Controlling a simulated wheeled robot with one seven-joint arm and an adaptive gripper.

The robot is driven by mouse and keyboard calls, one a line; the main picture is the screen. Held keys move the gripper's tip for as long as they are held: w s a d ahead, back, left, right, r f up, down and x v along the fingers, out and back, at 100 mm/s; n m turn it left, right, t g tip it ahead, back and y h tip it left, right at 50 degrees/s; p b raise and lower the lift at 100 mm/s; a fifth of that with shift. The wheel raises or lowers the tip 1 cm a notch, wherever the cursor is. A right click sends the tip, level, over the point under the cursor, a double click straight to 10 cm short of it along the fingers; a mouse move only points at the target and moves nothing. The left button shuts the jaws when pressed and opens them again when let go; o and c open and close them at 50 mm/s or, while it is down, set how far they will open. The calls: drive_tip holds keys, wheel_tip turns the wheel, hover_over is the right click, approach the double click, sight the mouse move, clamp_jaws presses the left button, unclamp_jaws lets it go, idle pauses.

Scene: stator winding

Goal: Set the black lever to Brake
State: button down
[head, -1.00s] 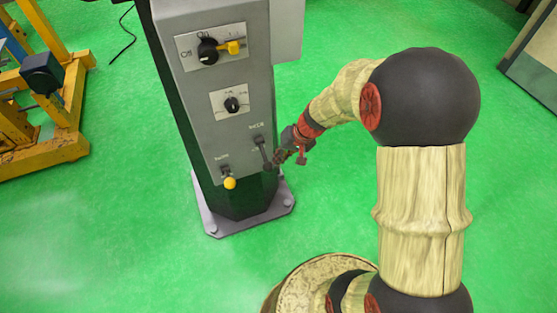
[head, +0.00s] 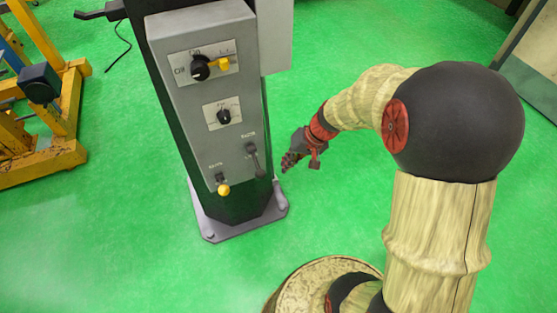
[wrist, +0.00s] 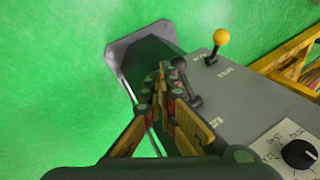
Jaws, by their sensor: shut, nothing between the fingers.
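The black lever (head: 256,161) is on the lower right of the grey control box's front and hangs downward, its knob end low. In the wrist view the black lever (wrist: 194,98) stands just right of my fingers, its dark round knob near the fingertips. My gripper (head: 288,166) is shut and empty. In the head view a gap of green floor shows between it and the lever. In the wrist view my gripper (wrist: 162,72) points past the box's edge; I cannot tell there whether it touches the knob. The small labels by the lever are not legible.
The grey box (head: 205,155) also bears a yellow-knobbed lever (head: 223,189), a small black dial (head: 224,116) and a larger black switch (head: 201,68) with a yellow piece. A base plate (head: 240,225) stands below. Yellow frames (head: 65,130) are at left.

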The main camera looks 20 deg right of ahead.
drive_tip(key=s+r, duration=0.1)
drive_tip(key=s+d, duration=0.1)
drive_tip(key=shift+s+r+p, duration=0.3)
drive_tip(key=shift+r, duration=0.1)
idle(0.4)
drive_tip(key=s+r+m+g+h, duration=0.1)
drive_tip(key=s+r, duration=0.3)
drive_tip(key=s, duration=0.4)
drive_tip(key=s+a+r+n+t+h, duration=0.1)
drive_tip(key=s+a+r+n+t, duration=0.1)
drive_tip(key=r, duration=0.7)
drive_tip(key=s+a+r+n+t+h, duration=0.1)
drive_tip(key=s+a+r, duration=0.3)
drive_tip(key=r, duration=0.4)
drive_tip(key=shift+s+r+n+t+h, duration=0.35)
drive_tip(key=shift+n+t+h, duration=0.05)
drive_tip(key=shift+n, duration=0.4)
